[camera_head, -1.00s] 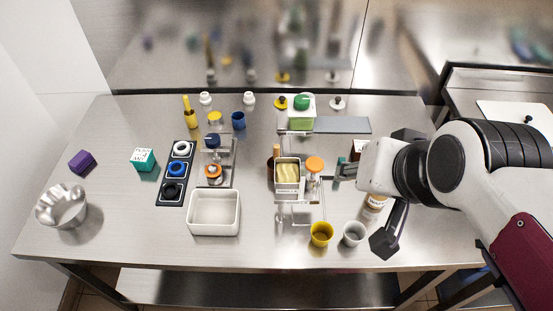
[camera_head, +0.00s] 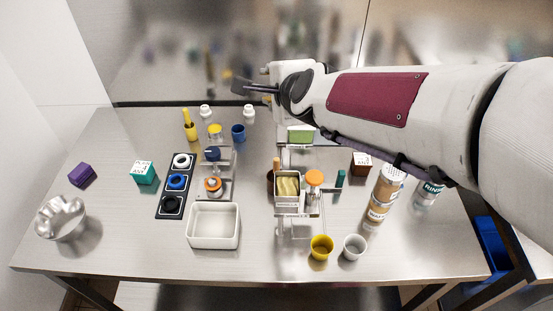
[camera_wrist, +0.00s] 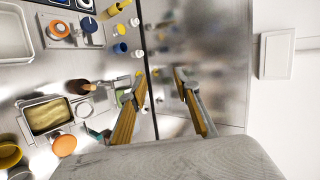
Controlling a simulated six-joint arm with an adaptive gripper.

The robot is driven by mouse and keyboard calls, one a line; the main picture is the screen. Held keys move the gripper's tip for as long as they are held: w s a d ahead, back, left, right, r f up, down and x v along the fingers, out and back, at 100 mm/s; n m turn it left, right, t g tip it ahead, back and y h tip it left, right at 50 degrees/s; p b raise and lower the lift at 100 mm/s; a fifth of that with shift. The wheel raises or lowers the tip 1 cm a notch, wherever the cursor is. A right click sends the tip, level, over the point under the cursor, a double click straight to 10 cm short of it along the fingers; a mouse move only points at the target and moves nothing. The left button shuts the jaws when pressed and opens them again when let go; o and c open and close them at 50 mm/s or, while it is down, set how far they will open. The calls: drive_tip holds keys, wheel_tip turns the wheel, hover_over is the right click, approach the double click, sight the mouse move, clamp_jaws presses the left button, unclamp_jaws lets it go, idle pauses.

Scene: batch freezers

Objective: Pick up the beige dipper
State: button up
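An upright tan handle (camera_head: 276,164) stands just left of the metal pan with pale yellow contents, its lower part dark brown; it looks like the beige dipper, but I cannot be sure. In the wrist view the tan handle (camera_wrist: 100,87) lies left of my fingers, well apart from them. My gripper (camera_wrist: 160,78) is open and empty, its two yellowish-padded fingers spread. In the head view my gripper (camera_head: 247,87) is raised at the back of the table, near the steel wall, pointing left.
The pan (camera_head: 288,206) and an orange-lidded container (camera_head: 314,178) stand close to the tan handle. A yellow cup (camera_head: 321,248) and a grey cup (camera_head: 354,247) stand in front. A white tub (camera_head: 214,240) is to the left. Shaker bottles (camera_head: 388,185) stand at right. The steel wall is close to my fingers.

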drive_tip(key=w+a+f+m+t+h, duration=0.2)
drive_tip(key=w+a+f+m+h, duration=0.45)
drive_tip(key=w+f+m, duration=0.7)
drive_tip(key=s+f+m+h, duration=0.5)
drive_tip(key=s+f+m, duration=0.1)
drive_tip(key=s+m, duration=0.2)
drive_tip(key=s+f+m+h, duration=0.5)
drive_tip(key=s+f+m, duration=0.1)
drive_tip(key=s+m, duration=0.2)
drive_tip(key=shift+s+d+g, duration=0.3)
drive_tip(key=shift+s+d, duration=0.05)
drive_tip(key=shift+s, duration=0.35)
drive_tip(key=shift+w+r, duration=0.1)
drive_tip(key=shift+x, duration=1.2)
drive_tip(key=shift+d, duration=0.15)
drive_tip(key=shift+x, duration=2.55)
